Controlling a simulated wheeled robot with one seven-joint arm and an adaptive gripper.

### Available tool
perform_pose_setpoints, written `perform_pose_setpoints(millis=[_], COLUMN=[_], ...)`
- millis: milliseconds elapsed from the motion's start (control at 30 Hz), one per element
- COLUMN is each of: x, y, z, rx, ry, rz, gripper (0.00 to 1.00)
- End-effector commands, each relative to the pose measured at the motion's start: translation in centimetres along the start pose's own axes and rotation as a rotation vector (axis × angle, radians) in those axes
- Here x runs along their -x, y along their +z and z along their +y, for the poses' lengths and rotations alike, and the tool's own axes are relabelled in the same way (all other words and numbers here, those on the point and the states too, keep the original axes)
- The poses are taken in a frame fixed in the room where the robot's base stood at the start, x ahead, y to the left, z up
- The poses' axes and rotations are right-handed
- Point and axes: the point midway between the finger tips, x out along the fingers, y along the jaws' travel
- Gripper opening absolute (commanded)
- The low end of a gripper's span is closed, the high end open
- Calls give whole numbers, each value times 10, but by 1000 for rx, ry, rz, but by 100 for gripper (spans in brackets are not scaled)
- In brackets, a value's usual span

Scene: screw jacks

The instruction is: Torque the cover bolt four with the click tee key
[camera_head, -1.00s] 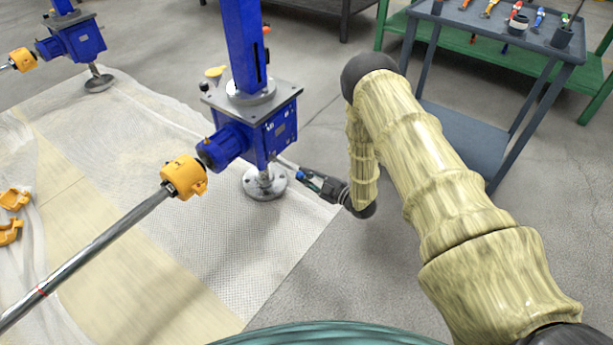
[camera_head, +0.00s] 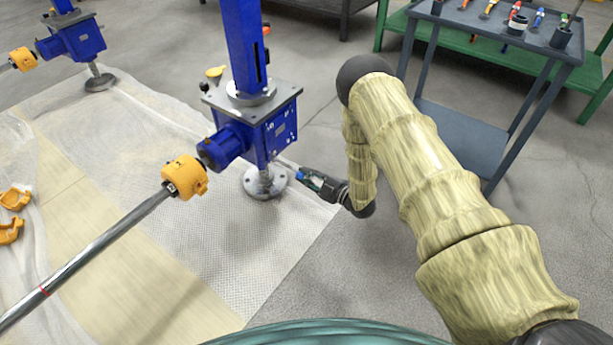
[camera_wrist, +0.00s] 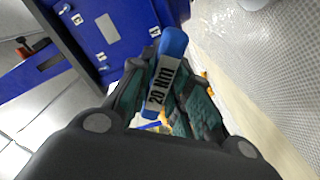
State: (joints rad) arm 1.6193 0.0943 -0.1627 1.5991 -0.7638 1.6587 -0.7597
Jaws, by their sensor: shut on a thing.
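The blue screw jack gearbox (camera_head: 235,135) stands upright on a steel post with a round foot (camera_head: 264,184). Its side face carries small bolts and white labels. In the wrist view this blue face (camera_wrist: 110,25) fills the upper left, with several small bolts and white tags; the numbers are too small to read surely. My gripper (camera_head: 312,180) is low, just right of the jack. In the wrist view my gripper (camera_wrist: 165,100) is shut on the click tee key (camera_wrist: 172,45), which has a blue body and a white "20 Nm" label. The key's working end is hidden.
A shaft with a yellow coupling (camera_head: 184,177) runs to the jack from the lower left. A second blue jack (camera_head: 75,38) stands at the upper left. Yellow coupling halves (camera_head: 12,215) lie on the sheeting. A grey cart (camera_head: 540,45) with tools stands at the upper right.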

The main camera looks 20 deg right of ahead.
Motion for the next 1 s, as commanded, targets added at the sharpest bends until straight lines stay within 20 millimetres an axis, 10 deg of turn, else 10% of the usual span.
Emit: perform_pose_setpoints(millis=[1000], x=[14], y=[0], z=[1], rx=[0], ry=[1], rz=[1], gripper=[0])
